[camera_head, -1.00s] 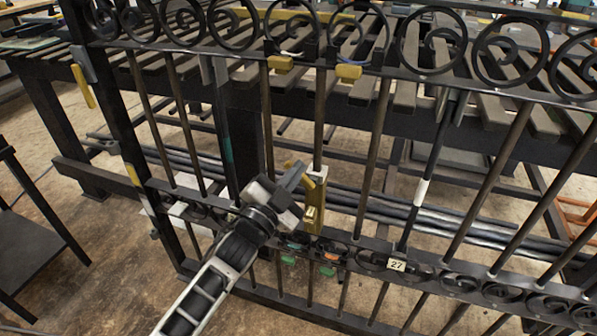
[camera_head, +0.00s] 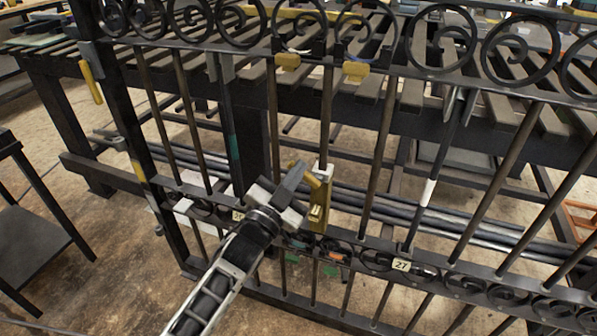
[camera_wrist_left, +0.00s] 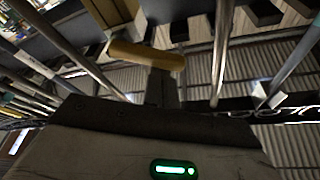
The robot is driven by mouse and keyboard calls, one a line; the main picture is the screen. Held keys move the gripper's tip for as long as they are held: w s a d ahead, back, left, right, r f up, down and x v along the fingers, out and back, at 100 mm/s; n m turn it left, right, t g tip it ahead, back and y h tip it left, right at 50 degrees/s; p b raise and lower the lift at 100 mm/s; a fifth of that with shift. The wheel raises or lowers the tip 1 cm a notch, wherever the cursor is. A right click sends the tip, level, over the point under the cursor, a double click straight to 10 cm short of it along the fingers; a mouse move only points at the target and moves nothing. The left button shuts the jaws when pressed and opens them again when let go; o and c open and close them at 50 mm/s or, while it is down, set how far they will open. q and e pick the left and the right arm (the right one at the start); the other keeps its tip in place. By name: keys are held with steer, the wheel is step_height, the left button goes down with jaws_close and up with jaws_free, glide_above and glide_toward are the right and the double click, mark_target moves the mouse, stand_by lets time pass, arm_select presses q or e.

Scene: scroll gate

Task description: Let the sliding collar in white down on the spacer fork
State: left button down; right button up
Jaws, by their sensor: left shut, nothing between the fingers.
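My left gripper (camera_head: 302,184) is shut and empty, low in front of the gate, beside a bar with a white collar-like piece (camera_head: 324,171). Just below that piece is an upright brass-yellow block (camera_head: 318,212). A short yellow handle (camera_head: 312,178) sticks out by my fingertips; a tan-yellow bar that may be this handle crosses just beyond the gripper in the left wrist view (camera_wrist_left: 145,55). Whether my fingers touch it, I cannot tell. I cannot make out the spacer fork for certain. My right gripper is not in view.
The dark gate has scrolls on top and a low rail with a "27" tag (camera_head: 401,265). Another bar has a white band (camera_head: 429,192). Yellow tabs (camera_head: 356,71) hang under the top scrolls. A slatted bench (camera_head: 180,98) stands behind.

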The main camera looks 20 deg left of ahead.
arm_select(q)
steer(key=shift+a+f+n+t+y, duration=0.2)
steer(key=shift+n+y, duration=0.25)
steer(key=shift+n, duration=0.5)
steer(key=shift+a+f+n+t+y, duration=0.15)
steer(key=shift+f+n+y, duration=0.25)
steer(key=shift+n, duration=0.5)
steer(key=shift+a+f+n+t+y, duration=0.15)
steer(key=shift+n+y, duration=0.3)
steer(key=shift+n, duration=0.5)
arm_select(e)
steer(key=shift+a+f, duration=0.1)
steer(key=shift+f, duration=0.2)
